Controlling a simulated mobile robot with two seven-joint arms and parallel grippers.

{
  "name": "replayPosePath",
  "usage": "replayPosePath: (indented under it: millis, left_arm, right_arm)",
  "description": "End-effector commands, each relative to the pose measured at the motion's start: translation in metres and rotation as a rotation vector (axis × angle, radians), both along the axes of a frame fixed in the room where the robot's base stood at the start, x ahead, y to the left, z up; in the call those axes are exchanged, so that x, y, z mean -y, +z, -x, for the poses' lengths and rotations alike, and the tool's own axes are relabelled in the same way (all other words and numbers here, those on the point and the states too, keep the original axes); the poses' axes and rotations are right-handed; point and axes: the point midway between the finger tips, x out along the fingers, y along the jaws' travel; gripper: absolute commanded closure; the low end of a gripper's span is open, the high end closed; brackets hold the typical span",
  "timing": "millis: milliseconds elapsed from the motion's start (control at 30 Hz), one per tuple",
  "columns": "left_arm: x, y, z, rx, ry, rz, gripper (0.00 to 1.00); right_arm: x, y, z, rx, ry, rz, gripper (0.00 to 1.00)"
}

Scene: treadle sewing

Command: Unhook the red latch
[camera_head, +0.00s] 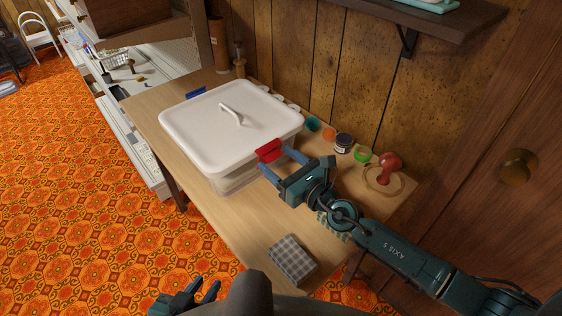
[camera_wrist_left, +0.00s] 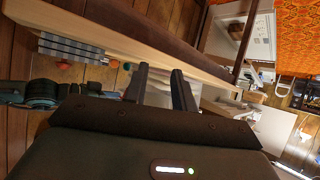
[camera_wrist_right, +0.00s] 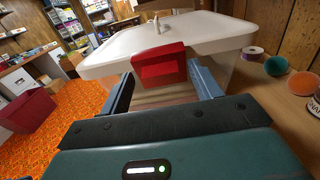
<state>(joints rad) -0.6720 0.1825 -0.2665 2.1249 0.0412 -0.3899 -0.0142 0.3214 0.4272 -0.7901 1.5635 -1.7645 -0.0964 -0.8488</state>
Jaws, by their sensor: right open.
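The red latch (camera_head: 268,150) is on the near right side of a clear box (camera_head: 233,180) with a white lid (camera_head: 230,125). The latch sits at the lid's rim, and I cannot tell from its position whether it is hooked. My right gripper (camera_head: 283,163) is open in front of it. In the right wrist view the red latch (camera_wrist_right: 158,66) shows between and beyond the two fingers of the right gripper (camera_wrist_right: 165,90), with no clear contact. My left gripper (camera_head: 203,289) is low at the bottom edge, open and empty, away from the box; its fingers also show in the left wrist view (camera_wrist_left: 161,85).
A blue latch (camera_head: 196,92) is on the box's far side. Thread spools, a jar (camera_head: 343,142) and a red-handled stamp-like object (camera_head: 389,168) stand along the wall. A checked cloth block (camera_head: 292,260) lies near the table's front edge. The tabletop (camera_head: 240,222) before the box is clear.

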Motion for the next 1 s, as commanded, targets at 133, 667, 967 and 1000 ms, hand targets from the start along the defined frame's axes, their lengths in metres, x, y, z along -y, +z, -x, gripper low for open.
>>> replayPosePath:
  millis: [133, 667, 967, 1000]
  left_arm:
    - [-0.001, 0.0, 0.0, 0.0, -0.002, -0.004, 0.74]
    - [-0.002, 0.0, -0.001, 0.002, -0.002, -0.005, 0.74]
    - [0.003, -0.027, -0.003, 0.007, 0.014, 0.05, 0.74]
    - [0.004, -0.032, -0.004, 0.008, 0.019, 0.065, 0.74]
  right_arm:
    - [0.0, 0.0, 0.0, 0.0, 0.0, 0.0, 0.4]
    - [0.0, 0.0, 0.001, -0.001, 0.0, 0.001, 0.81]
    - [0.001, -0.013, 0.001, 0.043, 0.0, -0.03, 0.81]
    - [0.001, -0.013, 0.001, 0.053, 0.001, -0.039, 0.81]
